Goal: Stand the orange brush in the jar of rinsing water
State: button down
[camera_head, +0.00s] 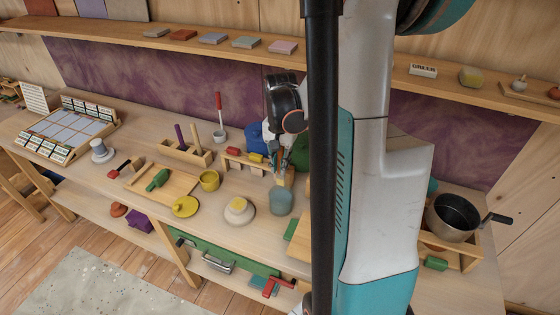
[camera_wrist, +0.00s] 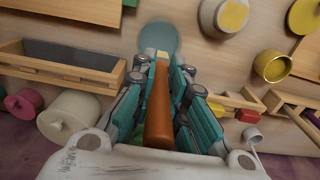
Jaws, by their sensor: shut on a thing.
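My gripper (camera_head: 281,167) is shut on the orange brush and points down over the table; it also shows in the wrist view (camera_wrist: 162,72). The orange brush (camera_wrist: 158,112) lies lengthwise between the teal fingers, with its pale end (camera_wrist: 162,55) beyond the fingertips. The jar (camera_head: 281,202) is blue-green and stands upright near the table's front edge. In the wrist view the jar (camera_wrist: 158,36) is just beyond the pale end, which overlaps its near edge. I cannot tell whether the brush's end is above the jar's mouth or behind it.
A white dish with a yellow top (camera_head: 239,210) stands left of the jar. Further left are a yellow lid (camera_head: 186,206) and a yellow cup (camera_head: 210,180). A small wooden rack (camera_head: 243,163) with red and yellow pieces is behind. A pot (camera_head: 453,216) is far right.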

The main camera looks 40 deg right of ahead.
aim_at(280, 154)
jog(key=shift+f+b, duration=3.3)
jog(key=shift+f, duration=1)
jog(key=c, duration=1.5)
grip_release()
jog(key=shift+r, duration=0.1)
notch_tip(280, 154, up, 12)
jog(key=shift+f, duration=0.1)
